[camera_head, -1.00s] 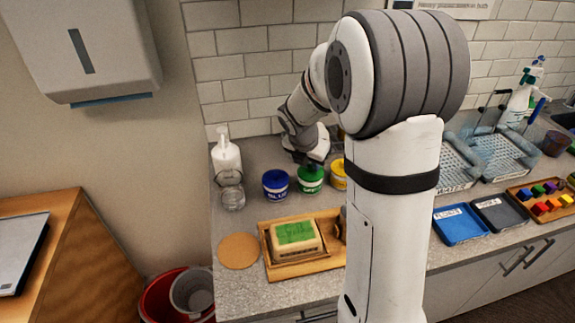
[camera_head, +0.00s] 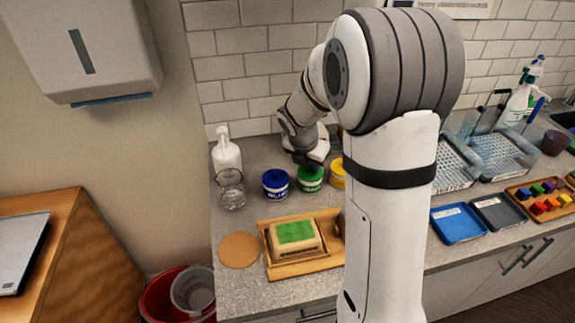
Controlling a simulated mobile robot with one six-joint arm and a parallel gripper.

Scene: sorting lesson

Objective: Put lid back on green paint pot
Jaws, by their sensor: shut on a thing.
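The green paint pot (camera_head: 311,182) stands upright on the counter, between the blue pot (camera_head: 276,184) and the yellow pot (camera_head: 337,174). My gripper (camera_head: 311,165) is right over the green pot, at its top. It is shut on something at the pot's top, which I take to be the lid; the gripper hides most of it. I cannot tell whether the lid is seated on the rim or just above it. My arm hides part of the yellow pot.
A wooden tray (camera_head: 279,271) with a green-topped block is in front of the pots, beside a round cork mat (camera_head: 238,250). A glass jar (camera_head: 231,190) and a white pump bottle (camera_head: 226,152) stand left. Blue (camera_head: 459,223) and dark (camera_head: 499,212) trays lie right.

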